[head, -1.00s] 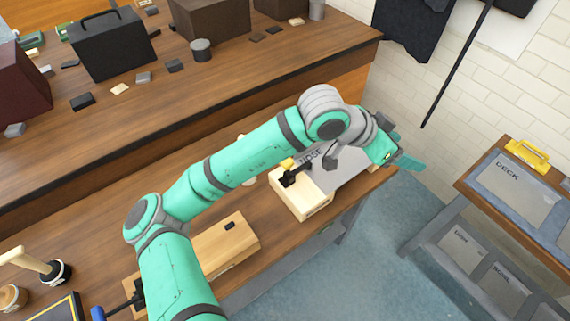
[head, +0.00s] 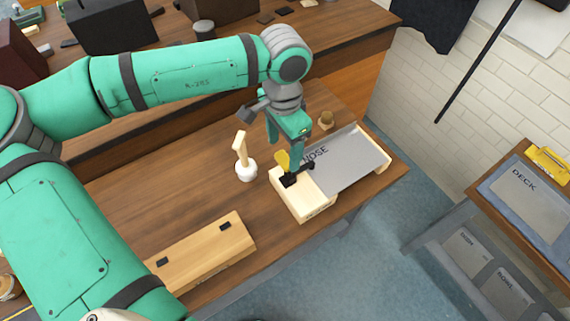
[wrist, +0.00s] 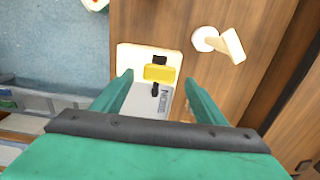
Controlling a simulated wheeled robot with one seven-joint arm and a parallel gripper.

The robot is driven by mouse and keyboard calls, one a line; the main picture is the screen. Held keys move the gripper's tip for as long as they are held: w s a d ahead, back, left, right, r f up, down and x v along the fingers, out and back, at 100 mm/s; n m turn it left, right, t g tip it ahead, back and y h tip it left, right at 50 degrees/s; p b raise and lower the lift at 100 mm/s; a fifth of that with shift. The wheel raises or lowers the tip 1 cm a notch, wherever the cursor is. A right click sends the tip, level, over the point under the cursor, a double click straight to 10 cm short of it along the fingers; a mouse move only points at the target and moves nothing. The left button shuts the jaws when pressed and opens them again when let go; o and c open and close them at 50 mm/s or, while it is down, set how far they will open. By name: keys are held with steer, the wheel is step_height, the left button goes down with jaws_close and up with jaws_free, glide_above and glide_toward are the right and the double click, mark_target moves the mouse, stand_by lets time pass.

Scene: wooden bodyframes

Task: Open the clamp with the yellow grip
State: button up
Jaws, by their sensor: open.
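The clamp (head: 289,180) has a yellow grip (head: 282,160) and a black body. It is fixed on a pale wooden frame (head: 302,203) beside a grey lettered plate (head: 350,164). In the wrist view the yellow grip (wrist: 160,73) lies across the gap between my fingertips. My gripper (head: 285,152) points down over the clamp, open, with its teal fingers close to the grip. In the wrist view my gripper (wrist: 158,77) has one finger on each side, and neither visibly grasps the grip. Whether a finger touches it cannot be told.
A white-based wooden-handled tool (head: 245,165) stands left of the frame, and a small brown round piece (head: 326,120) behind it. A wooden block (head: 200,256) lies front left. A rear bench holds dark cases. A side cart (head: 520,195) stands right, across open floor.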

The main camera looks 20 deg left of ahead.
mark_target(285, 168)
step_height(285, 168, down, 10)
steer(key=shift+d+r, duration=0.1)
steer(key=shift+r, duration=0.05)
steer(key=shift+c, duration=0.3)
steer(key=c, duration=1.5)
steer(key=shift+o, duration=0.3)
